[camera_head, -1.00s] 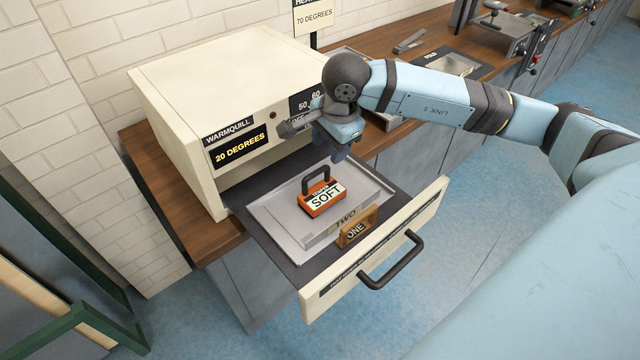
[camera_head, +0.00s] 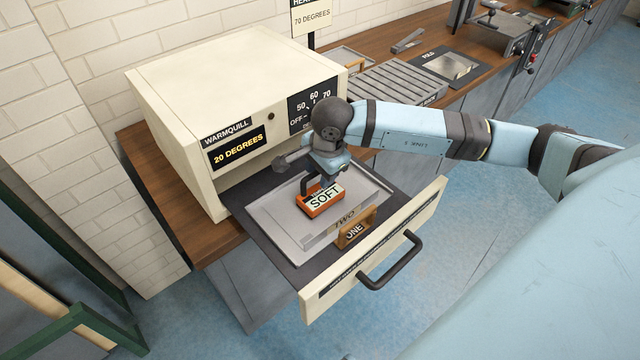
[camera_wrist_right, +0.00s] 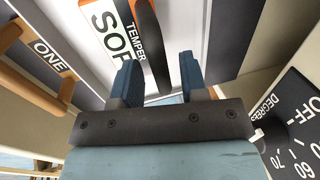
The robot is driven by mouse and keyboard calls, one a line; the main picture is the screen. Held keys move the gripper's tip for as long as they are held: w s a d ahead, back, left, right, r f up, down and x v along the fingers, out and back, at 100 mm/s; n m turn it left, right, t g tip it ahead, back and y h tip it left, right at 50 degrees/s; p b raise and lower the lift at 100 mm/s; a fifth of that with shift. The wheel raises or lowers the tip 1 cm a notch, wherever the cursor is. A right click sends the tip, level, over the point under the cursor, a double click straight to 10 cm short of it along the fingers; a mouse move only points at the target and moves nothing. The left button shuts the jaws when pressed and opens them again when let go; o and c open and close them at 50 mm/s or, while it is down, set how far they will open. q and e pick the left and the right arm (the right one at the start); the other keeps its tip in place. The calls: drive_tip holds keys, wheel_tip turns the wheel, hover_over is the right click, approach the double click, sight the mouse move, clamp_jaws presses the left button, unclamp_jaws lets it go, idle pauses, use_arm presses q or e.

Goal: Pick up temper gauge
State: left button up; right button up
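The temper gauge (camera_head: 323,200) is an orange block with a white label reading SOFT and a dark handle on top. It rests on the grey metal tray (camera_head: 272,222) in the pulled-out drawer. My right gripper (camera_head: 327,182) is just above the gauge, at its handle. In the right wrist view, the two blue fingers (camera_wrist_right: 159,78) are apart, with the dark handle (camera_wrist_right: 149,45) showing between them. The gauge's label (camera_wrist_right: 104,28) also shows there. I cannot tell whether a finger touches the handle. My left gripper is not in view.
The cream Warmquill cabinet (camera_head: 225,85) stands close behind the gripper, with a dial panel (camera_head: 315,105). A brown ONE tag (camera_head: 356,229) stands at the tray's front. The drawer front (camera_head: 420,230) has a black handle (camera_head: 392,262). A ribbed metal plate (camera_head: 400,88) lies on the counter.

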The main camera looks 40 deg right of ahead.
clamp_jaws()
drive_tip(key=shift+r, duration=0.15)
